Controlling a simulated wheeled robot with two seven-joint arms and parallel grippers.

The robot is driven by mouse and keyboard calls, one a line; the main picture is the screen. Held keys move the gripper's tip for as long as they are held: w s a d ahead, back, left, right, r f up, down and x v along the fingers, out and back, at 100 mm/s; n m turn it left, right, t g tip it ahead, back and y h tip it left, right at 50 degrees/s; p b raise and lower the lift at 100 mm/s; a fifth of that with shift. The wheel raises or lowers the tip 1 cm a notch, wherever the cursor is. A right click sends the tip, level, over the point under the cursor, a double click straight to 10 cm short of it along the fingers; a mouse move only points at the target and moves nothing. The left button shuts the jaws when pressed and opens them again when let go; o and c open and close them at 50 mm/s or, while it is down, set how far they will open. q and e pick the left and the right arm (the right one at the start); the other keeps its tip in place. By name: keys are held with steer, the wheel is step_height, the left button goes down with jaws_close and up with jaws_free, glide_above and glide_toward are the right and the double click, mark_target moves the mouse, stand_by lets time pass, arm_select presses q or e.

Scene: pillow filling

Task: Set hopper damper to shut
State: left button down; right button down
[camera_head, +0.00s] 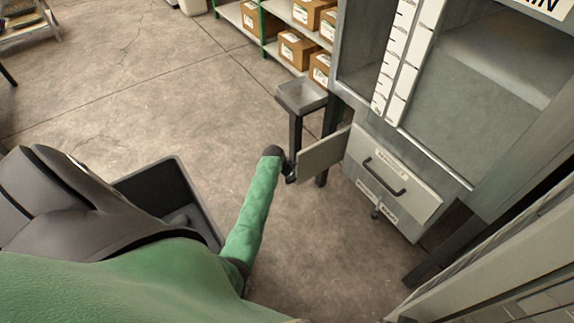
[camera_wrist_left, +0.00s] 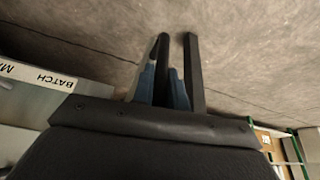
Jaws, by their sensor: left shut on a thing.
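The hopper (camera_head: 455,75) is a grey cabinet at the upper right of the head view, with a white scale strip on its front. A flat grey damper plate (camera_head: 322,156) sticks out from its lower left side. My left gripper (camera_head: 289,171), at the end of the green-sleeved arm, is shut at the plate's outer end; the exact grip is too small to make out. In the left wrist view its two dark fingers (camera_wrist_left: 178,75) are close together, and what lies between them is unclear. My right gripper is in neither view.
A drawer front with a black handle (camera_head: 384,176) is below the hopper. A small grey tray on a post (camera_head: 302,95) stands behind the plate. Shelves with cardboard boxes (camera_head: 297,50) are at the back. The concrete floor left of the plate is open.

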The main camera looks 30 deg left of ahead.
mark_target(327, 150)
arm_select(q)
steer(key=shift+w, duration=0.1)
